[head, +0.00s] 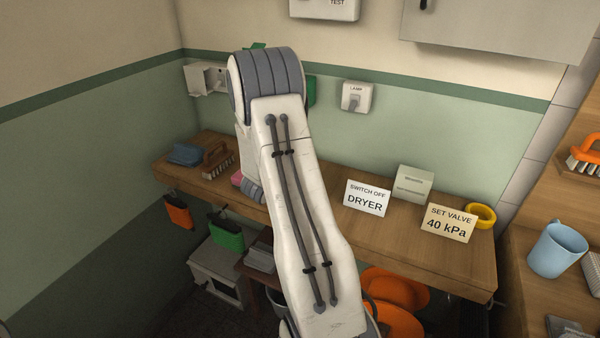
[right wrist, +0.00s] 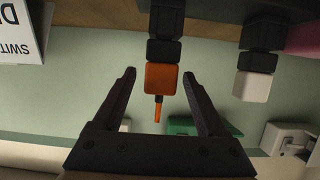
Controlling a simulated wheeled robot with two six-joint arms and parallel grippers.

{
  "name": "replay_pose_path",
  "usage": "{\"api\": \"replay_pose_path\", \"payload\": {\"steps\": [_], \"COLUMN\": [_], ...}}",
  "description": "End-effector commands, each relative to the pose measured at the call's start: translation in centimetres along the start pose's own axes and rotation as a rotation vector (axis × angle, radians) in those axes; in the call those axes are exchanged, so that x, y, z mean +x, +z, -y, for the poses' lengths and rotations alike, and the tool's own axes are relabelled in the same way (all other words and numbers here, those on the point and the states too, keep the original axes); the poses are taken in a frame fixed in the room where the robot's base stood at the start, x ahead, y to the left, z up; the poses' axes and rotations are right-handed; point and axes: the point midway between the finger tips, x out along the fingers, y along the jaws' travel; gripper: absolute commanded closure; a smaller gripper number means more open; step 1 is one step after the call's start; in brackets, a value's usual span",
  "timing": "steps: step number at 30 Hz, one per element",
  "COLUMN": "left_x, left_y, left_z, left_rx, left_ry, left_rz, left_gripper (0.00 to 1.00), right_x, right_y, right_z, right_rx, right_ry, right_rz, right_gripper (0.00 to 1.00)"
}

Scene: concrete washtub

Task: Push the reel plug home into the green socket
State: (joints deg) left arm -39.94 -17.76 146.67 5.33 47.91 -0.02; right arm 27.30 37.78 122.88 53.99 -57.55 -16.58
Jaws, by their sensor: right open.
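In the right wrist view, where the scene looks upside down, an orange plug (right wrist: 163,80) with a thin orange tip hangs on a black stem. It shows between the fingertips of my right gripper (right wrist: 159,74), which is open, with a gap on each side. I cannot tell whether it is the reel plug. A green socket box (right wrist: 182,125) on the wall shows past the fingers, partly hidden by the right finger. In the head view, a green edge (head: 311,90) of it shows beside my arm, which hides the gripper and the plug. My left gripper is not in view.
A white plug (right wrist: 252,86) on a black stem is beside the orange one. White wall boxes (head: 206,78) (head: 357,96) flank the green one. The wooden bench (head: 400,246) holds two signs (head: 367,198) (head: 447,222), a yellow ring (head: 481,215) and a brush (head: 218,163).

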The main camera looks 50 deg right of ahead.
Motion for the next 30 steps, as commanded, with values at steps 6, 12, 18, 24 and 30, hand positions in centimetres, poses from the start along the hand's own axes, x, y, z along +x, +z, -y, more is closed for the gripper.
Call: {"api": "replay_pose_path", "payload": {"steps": [6, 12, 18, 24, 30], "left_x": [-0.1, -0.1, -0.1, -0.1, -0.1], "left_y": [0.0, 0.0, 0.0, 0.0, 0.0], "left_z": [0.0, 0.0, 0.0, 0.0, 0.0], "left_rx": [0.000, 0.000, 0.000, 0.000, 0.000], "left_ry": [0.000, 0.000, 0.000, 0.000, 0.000], "left_rz": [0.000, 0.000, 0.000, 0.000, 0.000], "left_gripper": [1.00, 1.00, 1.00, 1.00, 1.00], "right_x": [1.9, 1.9, 1.9, 1.9, 1.7], "right_y": [0.1, 0.1, 0.1, 0.1, -0.5], "right_z": [-0.1, 0.0, 0.0, 0.0, 0.0], "right_rx": [-0.001, 0.000, 0.000, 0.000, 0.002], "right_ry": [0.000, -0.001, -0.001, -0.001, -0.001], "right_rz": [0.001, 0.001, 0.001, 0.001, -0.001], "right_gripper": [0.25, 0.25, 1.00, 1.00, 1.00]}}
